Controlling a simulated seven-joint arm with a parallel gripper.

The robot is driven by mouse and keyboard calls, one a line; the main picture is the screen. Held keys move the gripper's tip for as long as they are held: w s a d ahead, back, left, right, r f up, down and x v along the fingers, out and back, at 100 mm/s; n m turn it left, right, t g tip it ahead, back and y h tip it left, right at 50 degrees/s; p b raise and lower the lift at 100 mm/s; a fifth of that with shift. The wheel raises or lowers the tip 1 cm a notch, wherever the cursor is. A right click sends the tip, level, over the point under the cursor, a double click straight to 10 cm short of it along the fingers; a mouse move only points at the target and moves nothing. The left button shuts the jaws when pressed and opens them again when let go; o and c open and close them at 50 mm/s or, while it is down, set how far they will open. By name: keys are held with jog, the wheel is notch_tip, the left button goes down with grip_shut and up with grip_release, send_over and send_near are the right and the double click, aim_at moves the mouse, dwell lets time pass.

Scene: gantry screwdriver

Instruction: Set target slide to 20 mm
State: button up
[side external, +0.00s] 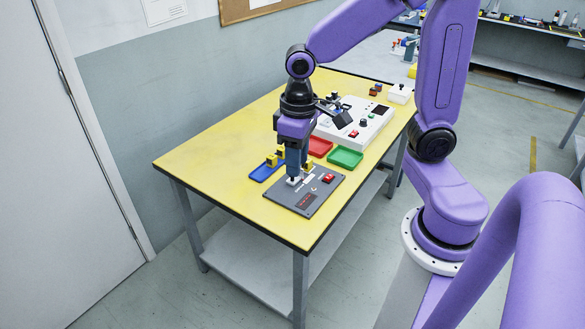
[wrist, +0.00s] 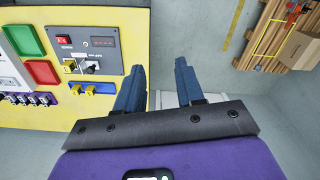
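A dark grey control panel (side external: 322,196) lies on the yellow table, with a dark display (side external: 306,201) and a red switch (side external: 328,178). My gripper (side external: 292,179) points down at the panel's left part, with its tips close to a small pale part there; contact cannot be told. Which part is the target slide is unclear, and the display's reading is too small. The two fingers (wrist: 158,85) stand apart with nothing visible between them.
A blue tray (side external: 258,176) with yellow pieces is beside the panel. Red (side external: 320,149) and green (side external: 345,158) trays and a white device (side external: 372,130) stand behind it. The table's left part is clear.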

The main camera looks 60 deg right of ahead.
jog(key=w+d+f+m, duration=0.4)
jog(key=w+d+m, duration=0.4)
jog(key=d, duration=0.3)
jog(key=w+d+f+m, duration=0.4)
jog(key=w+d+m, duration=0.45)
jog(key=d, duration=0.35)
jog(key=shift+n, duration=0.45)
jog(key=f, duration=1.6)
jog(key=shift+w+a+f, duration=0.1)
jog(key=shift+a+f, duration=0.15)
jog(key=shift+f, duration=0.1)
grip_shut()
